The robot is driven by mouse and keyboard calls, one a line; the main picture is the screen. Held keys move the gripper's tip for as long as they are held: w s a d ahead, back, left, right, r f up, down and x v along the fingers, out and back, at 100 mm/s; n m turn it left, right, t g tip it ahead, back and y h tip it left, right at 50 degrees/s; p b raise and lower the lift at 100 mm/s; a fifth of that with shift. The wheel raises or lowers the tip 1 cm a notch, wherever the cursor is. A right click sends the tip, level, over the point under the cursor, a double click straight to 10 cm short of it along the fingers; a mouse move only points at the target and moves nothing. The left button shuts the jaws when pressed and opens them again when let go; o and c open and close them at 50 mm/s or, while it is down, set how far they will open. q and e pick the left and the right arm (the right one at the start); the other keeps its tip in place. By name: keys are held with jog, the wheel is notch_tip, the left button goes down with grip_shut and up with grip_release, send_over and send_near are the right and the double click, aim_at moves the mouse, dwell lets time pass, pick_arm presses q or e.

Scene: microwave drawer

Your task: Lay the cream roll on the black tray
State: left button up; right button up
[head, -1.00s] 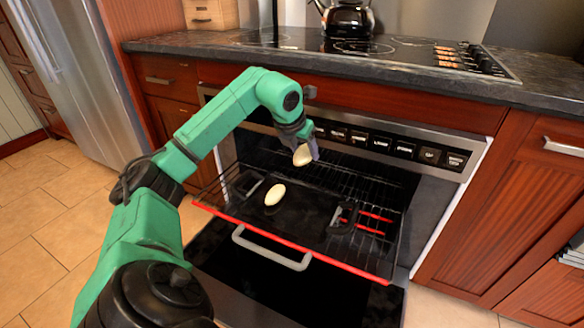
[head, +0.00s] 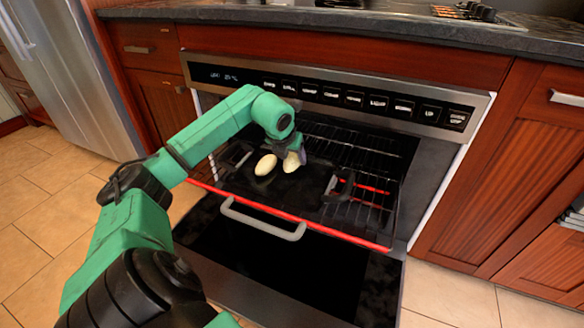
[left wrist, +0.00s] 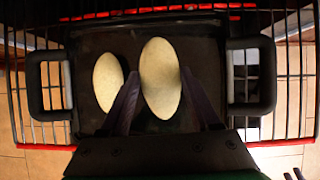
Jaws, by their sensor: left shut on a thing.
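A cream roll (head: 291,161) is between the fingers of my left gripper (head: 297,153), low over the black tray (head: 290,190). In the left wrist view this roll (left wrist: 160,75) sits between the two dark fingers of the left gripper (left wrist: 165,100), above the tray (left wrist: 205,60). Whether it touches the tray I cannot tell. A second cream roll (head: 265,165) lies on the tray just left of the held one, and it also shows in the left wrist view (left wrist: 107,82). My right gripper is not in view.
The tray rests on a pulled-out oven rack with a red front edge (head: 330,236). The oven door (head: 270,265) hangs open below, with a grey handle (head: 262,224). The tray's handles (left wrist: 250,77) stand at its sides. Bare rack lies right of the tray.

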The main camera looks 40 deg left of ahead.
aim_at(292, 180)
pick_arm(q)
notch_tip(292, 180, down, 5)
jog(key=shift+f+b, duration=0.1)
jog(key=shift+b, duration=0.6)
jog(key=o, duration=1.4)
jog(key=shift+c, duration=0.2)
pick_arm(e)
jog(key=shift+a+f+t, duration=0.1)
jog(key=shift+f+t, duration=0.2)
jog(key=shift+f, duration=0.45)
pick_arm(q)
jog(key=shift+r, duration=0.2)
jog(key=v, duration=1.2)
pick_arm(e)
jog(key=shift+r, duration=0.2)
